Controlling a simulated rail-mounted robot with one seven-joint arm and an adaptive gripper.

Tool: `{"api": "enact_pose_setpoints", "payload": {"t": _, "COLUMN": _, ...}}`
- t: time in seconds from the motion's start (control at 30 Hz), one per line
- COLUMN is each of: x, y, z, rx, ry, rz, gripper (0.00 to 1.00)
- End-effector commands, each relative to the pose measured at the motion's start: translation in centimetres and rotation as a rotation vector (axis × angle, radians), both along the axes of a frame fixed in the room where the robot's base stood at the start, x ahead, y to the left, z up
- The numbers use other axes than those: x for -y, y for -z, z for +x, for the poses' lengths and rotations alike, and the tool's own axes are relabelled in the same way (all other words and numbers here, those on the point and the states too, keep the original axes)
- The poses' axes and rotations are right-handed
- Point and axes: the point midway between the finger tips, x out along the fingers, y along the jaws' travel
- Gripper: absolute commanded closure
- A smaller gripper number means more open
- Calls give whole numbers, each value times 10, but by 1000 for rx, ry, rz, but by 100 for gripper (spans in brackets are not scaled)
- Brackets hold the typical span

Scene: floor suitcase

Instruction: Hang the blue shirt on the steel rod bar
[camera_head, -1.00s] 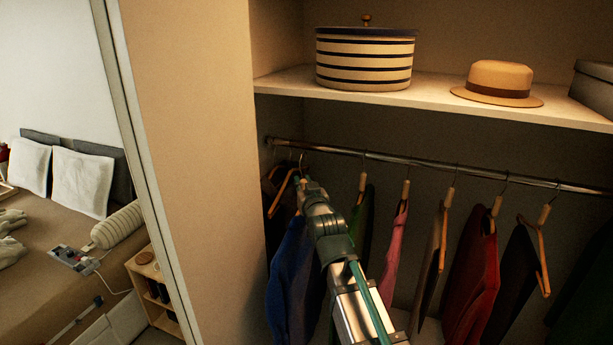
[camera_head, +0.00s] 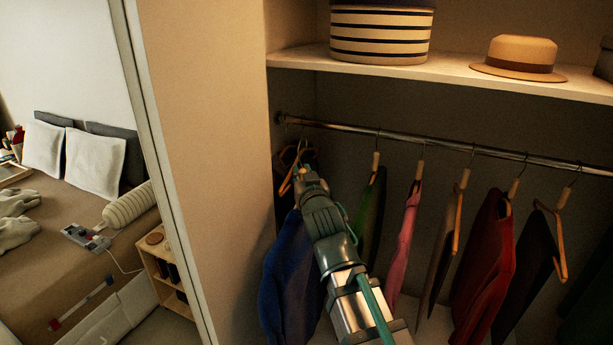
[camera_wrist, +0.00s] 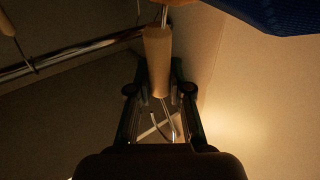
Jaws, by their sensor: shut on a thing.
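The blue shirt (camera_head: 287,280) hangs below and left of my gripper (camera_head: 305,172) in the head view, partly hidden by my arm. My gripper (camera_wrist: 160,92) is shut on the wooden neck of the shirt's hanger (camera_wrist: 157,62). The thin metal hook (camera_wrist: 168,118) sticks out beyond the neck in the wrist view. A bit of the blue shirt (camera_wrist: 275,14) shows at that view's top right. The steel rod bar (camera_head: 400,137) runs across the closet, above my gripper; it also shows in the wrist view (camera_wrist: 65,58). I cannot tell whether the hook touches the rod.
Several garments hang right of my arm, the nearest green (camera_head: 370,215) and pink (camera_head: 404,240). The closet's side panel (camera_head: 225,170) is close on the left. Above, a shelf (camera_head: 450,70) holds a striped box (camera_head: 380,35) and a hat (camera_head: 518,57).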

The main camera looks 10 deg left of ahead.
Motion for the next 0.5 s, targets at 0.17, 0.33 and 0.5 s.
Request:
{"api": "enact_pose_setpoints", "payload": {"t": 0.17, "x": -4, "y": 2, "z": -16, "rx": 3, "ry": -1, "rz": 1, "gripper": 100}}
{"api": "enact_pose_setpoints", "payload": {"t": 0.33, "x": -7, "y": 1, "z": -29, "rx": 4, "ry": -1, "rz": 1, "gripper": 100}}
{"api": "enact_pose_setpoints", "payload": {"t": 0.5, "x": -11, "y": 2, "z": -42, "rx": 2, "ry": -1, "rz": 2, "gripper": 100}}
